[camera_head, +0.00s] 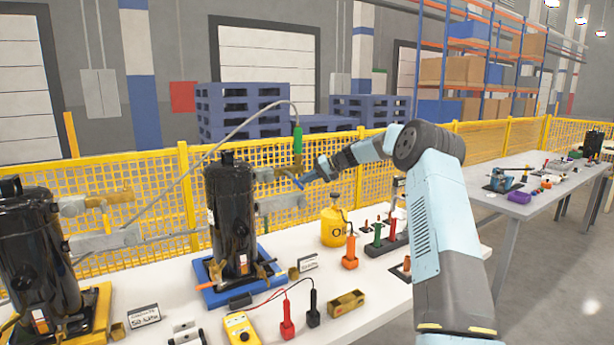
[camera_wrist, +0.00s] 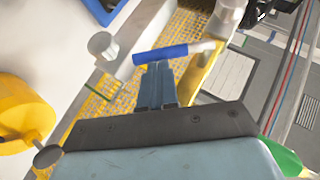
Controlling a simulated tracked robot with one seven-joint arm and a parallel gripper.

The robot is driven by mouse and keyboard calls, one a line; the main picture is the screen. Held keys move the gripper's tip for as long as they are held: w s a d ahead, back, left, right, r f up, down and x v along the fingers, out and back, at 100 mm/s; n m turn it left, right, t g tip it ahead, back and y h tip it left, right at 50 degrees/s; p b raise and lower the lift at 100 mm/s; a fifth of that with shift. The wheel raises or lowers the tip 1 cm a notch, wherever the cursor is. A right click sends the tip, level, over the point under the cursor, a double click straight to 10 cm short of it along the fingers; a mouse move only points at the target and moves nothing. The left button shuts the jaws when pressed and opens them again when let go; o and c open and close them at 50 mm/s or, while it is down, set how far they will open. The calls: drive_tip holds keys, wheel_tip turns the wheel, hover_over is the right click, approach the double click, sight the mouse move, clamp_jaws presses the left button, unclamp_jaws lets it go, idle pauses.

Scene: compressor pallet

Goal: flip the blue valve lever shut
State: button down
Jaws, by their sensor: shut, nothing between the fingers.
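The blue valve lever (camera_head: 298,183) shows small at the brass valve (camera_head: 297,170), to the right of the middle black compressor (camera_head: 231,215). In the wrist view the blue lever (camera_wrist: 160,53) lies across the picture, its pale metal end running right toward the fitting. My gripper (camera_head: 309,177) reaches in from the right at the lever. In the wrist view my gripper's fingers (camera_wrist: 158,68) are together and empty, with their tips right at the blue sleeve. I cannot tell whether they touch it.
A hose with a green fitting (camera_head: 297,140) rises above the valve. A yellow mesh fence (camera_head: 340,154) stands behind. A yellow bottle (camera_head: 333,227), an orange-based tool (camera_head: 350,252) and a yellow meter (camera_head: 241,329) stand on the white table (camera_head: 385,290) below.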

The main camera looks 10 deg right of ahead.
sight(302, 187)
drive_tip(key=shift+s+a+f+m+t+y, duration=0.15)
drive_tip(key=shift+a+f+m+y, duration=0.4)
drive_tip(key=shift+y, duration=0.5)
drive_tip(key=shift+s+a+f+m+t+y, duration=0.15)
drive_tip(key=shift+a+f+m+y, duration=0.2)
drive_tip(key=shift+f+m+y, duration=0.55)
drive_tip(key=shift+s+a+f+m+y, duration=0.15)
drive_tip(key=shift+a+f+m+y, duration=0.25)
drive_tip(key=shift+y, duration=0.85)
drive_tip(key=shift+a, duration=0.1)
drive_tip(key=shift+w+d, duration=0.3)
drive_tip(key=shift+d, duration=0.1)
drive_tip(key=w+v, duration=0.2)
drive_tip(key=v, duration=1)
drive_tip(key=shift+d, duration=0.5)
